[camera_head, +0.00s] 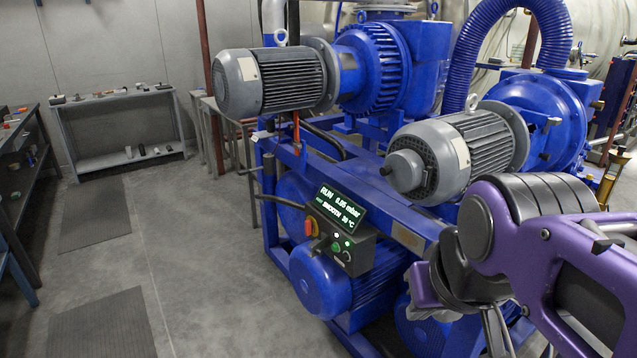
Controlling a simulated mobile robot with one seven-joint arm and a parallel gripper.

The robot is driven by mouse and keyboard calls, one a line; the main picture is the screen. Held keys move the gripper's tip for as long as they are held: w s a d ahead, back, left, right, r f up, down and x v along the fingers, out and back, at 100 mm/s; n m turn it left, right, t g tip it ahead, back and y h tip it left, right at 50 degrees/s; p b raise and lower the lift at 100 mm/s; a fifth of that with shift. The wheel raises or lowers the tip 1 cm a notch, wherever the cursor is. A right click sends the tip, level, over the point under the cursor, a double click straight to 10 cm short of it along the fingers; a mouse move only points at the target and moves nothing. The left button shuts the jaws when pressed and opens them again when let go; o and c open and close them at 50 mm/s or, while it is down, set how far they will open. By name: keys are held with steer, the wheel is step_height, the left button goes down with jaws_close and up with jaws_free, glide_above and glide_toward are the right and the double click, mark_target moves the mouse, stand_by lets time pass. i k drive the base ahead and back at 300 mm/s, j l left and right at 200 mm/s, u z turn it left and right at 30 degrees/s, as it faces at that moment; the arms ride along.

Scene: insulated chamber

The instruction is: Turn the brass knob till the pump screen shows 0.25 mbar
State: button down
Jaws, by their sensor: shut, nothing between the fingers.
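The pump screen (342,205) is a small dark display with green-white text on the front of the blue pump frame. Its top line looks like "RUN 0.05 mbar", though the digits are small; a line with a °C value is below. A brass fitting (605,188) stands upright at the right, behind my arm; I cannot tell whether it is the brass knob. A smaller brass-coloured part (597,104) sits on the right blue pump housing. My gripper (497,335) is at the bottom right, in front of the pump, shut and empty, its tips near the lower picture edge.
Below the screen is a control box (345,248) with a red-orange switch (311,227) and buttons. Two grey motors (270,82) (460,155) jut out above it. Grey floor (200,260) lies open at left, with mats and a low shelf (120,125).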

mark_target(599, 106)
steer(key=z, duration=1.45)
steer(key=l+u, duration=0.15)
steer(key=l, duration=0.7)
steer(key=i+l+u, duration=0.1)
steer(key=l, duration=0.15)
steer(key=i+l, duration=0.15)
steer(key=l, duration=0.15)
steer(key=i+l+u, duration=0.15)
steer(key=l, duration=0.15)
steer(key=i+l+u, duration=0.25)
steer(key=i+l, duration=0.2)
steer(key=l, duration=0.3)
steer(key=i+l+u, duration=0.15)
steer(key=i+l, duration=0.15)
steer(key=i+l+u, duration=0.1)
steer(key=i+l, duration=0.15)
steer(key=l, duration=0.2)
